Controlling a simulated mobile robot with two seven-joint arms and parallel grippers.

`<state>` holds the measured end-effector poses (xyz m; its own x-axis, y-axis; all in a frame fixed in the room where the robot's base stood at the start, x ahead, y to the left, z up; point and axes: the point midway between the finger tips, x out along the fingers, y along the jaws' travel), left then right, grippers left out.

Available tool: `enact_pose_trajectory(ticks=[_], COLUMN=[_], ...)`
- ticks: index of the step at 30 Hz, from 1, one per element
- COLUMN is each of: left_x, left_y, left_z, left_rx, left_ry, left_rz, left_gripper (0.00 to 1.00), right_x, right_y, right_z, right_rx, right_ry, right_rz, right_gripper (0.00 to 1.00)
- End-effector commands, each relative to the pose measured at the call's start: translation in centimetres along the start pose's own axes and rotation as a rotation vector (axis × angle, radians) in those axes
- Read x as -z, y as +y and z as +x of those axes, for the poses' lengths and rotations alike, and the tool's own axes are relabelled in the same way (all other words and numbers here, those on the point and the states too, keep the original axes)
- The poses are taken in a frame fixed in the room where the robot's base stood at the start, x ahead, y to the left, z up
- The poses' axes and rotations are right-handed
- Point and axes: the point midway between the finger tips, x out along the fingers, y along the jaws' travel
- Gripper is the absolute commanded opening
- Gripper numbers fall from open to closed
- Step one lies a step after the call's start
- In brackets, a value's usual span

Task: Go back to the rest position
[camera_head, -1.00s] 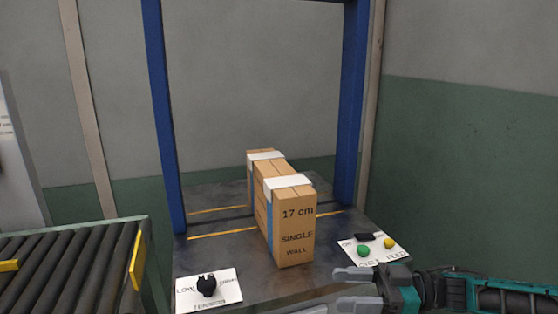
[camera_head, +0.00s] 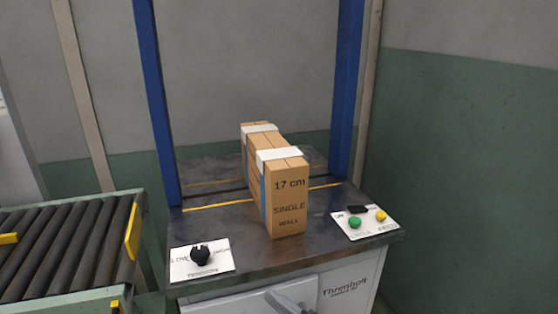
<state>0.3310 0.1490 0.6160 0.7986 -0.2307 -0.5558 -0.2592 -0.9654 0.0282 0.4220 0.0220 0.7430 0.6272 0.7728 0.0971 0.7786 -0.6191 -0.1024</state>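A grey fingertip, which looks like part of my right gripper (camera_head: 287,301), shows at the bottom edge in front of the machine's cabinet. The rest of that gripper is cut off, so I cannot tell whether it is open or shut. My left gripper is not in view. A cardboard bundle (camera_head: 288,204) marked "17 cm single wall" stands upright on the dark machine table (camera_head: 235,255), with white bands (camera_head: 280,153) over its top. The visible fingertip is below and apart from it.
A blue frame (camera_head: 347,90) rises around the table. A panel with a green button (camera_head: 355,222) and yellow button (camera_head: 381,216) is at right. A black knob (camera_head: 200,255) is on a panel at left. A roller conveyor (camera_head: 70,250) stands at the left.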

Motion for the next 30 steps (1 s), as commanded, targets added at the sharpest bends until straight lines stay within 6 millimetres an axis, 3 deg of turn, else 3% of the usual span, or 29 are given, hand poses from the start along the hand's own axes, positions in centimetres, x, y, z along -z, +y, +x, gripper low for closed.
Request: enact_pose_trajectory(ticks=[8,18,24,30], left_x=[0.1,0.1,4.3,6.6], left_y=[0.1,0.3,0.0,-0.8], left_z=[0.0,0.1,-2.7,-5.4], left_rx=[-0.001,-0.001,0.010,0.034], left_ry=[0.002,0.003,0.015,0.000], left_rz=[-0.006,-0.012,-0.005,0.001], left_gripper=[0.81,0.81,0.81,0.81], right_x=[-4.7,-10.5,-6.2,-2.3], right_y=[3.0,4.5,4.5,4.3], right_z=[-7.4,-20.5,-20.6,-21.2], right_rx=[-0.374,-0.652,-0.664,-0.682], right_ry=[-0.248,-0.627,-0.631,-0.638], right_rz=[0.057,0.098,0.083,0.075], right_gripper=[0.60,0.60,0.60,0.60])
